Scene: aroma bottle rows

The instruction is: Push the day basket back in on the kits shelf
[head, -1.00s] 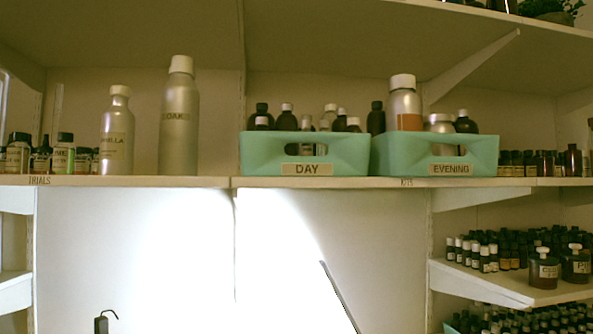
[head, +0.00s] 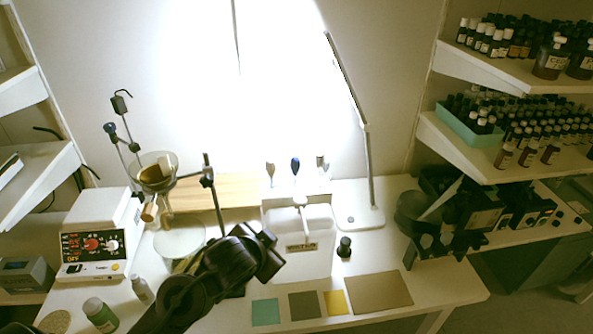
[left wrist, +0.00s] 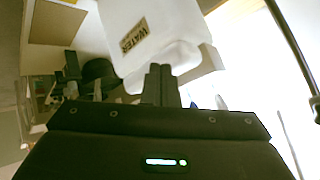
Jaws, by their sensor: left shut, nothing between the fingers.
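The day basket and the kits shelf are out of view now in both current views. My left gripper (head: 268,250) is above the workbench in the head view, in front of a white container with a WATER label (head: 312,262). In the left wrist view its two fingers (left wrist: 161,84) are together with nothing between them. The white container (left wrist: 165,22) shows just beyond the fingertips there; I cannot tell whether they touch. My right gripper is not in view.
A white hotplate (head: 95,240) and a stand with a glass vessel (head: 158,172) are at the left of the bench (head: 455,292). A lamp (head: 367,170) stands behind. Coloured mats (head: 378,291) lie at the front. Bottle shelves (head: 480,73) are at the right.

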